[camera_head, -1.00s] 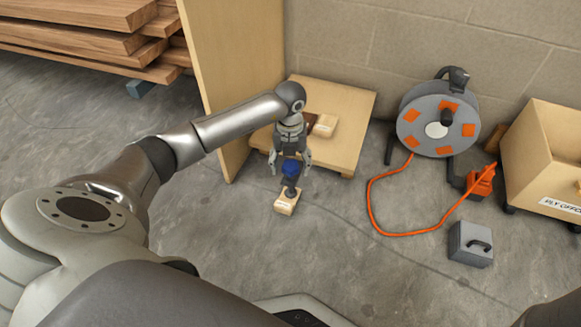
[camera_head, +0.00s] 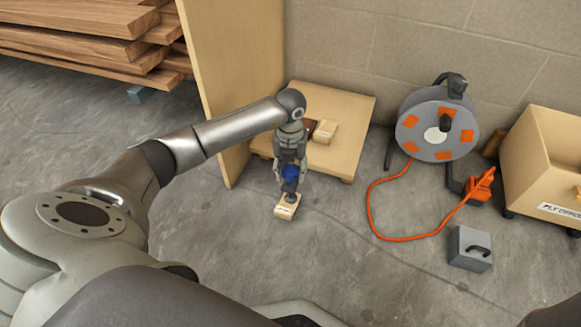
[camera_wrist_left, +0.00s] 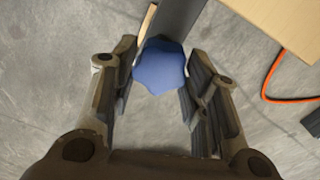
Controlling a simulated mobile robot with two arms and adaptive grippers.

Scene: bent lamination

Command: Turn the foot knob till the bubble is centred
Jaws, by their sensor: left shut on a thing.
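The blue lobed foot knob (camera_head: 290,172) stands above a dark foot, over a small labelled wooden block (camera_head: 285,212) on the floor. My left gripper (camera_head: 289,178) reaches down from above and is shut on the knob, one finger on each side. In the left wrist view the knob (camera_wrist_left: 160,68) shows between the two fingers, beside a dark grey bar (camera_wrist_left: 178,20). I cannot make out a bubble or its vial in either view. My right gripper is not in view.

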